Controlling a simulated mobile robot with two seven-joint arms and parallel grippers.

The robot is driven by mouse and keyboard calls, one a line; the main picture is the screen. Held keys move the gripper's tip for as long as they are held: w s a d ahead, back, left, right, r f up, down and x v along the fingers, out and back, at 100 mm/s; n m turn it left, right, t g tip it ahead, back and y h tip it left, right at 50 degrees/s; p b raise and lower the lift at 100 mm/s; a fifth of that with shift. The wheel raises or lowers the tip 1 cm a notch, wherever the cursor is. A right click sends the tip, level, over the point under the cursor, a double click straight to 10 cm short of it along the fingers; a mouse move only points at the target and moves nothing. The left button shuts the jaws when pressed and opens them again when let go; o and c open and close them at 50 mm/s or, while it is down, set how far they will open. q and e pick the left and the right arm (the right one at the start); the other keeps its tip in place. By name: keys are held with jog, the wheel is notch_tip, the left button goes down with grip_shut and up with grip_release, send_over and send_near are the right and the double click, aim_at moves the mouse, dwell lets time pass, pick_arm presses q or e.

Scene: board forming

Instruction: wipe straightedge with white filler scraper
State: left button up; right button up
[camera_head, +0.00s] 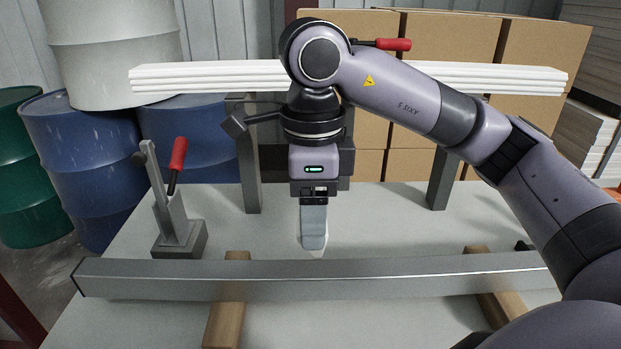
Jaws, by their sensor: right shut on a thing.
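The straightedge (400,278), a long grey metal bar, lies across the front of the table on two wooden blocks. My right gripper (314,246) points down just behind the middle of the bar. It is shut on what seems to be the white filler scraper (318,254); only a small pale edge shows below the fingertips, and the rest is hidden. From this view I cannot tell whether the scraper touches the bar. My left gripper is not in view.
A toggle clamp (178,225) with a red handle stands on the left of the pale table (400,225). White boards (210,77) lie across supports behind my right arm. Wooden blocks (228,322) stick out under the bar. Drums and cardboard boxes (545,75) stand behind.

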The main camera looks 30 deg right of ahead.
jog(key=shift+r+p, duration=1)
jog(key=shift+r, duration=0.45)
jog(key=o, duration=0.5)
jog(key=shift+c, duration=0.2)
jog(key=c, duration=0.6)
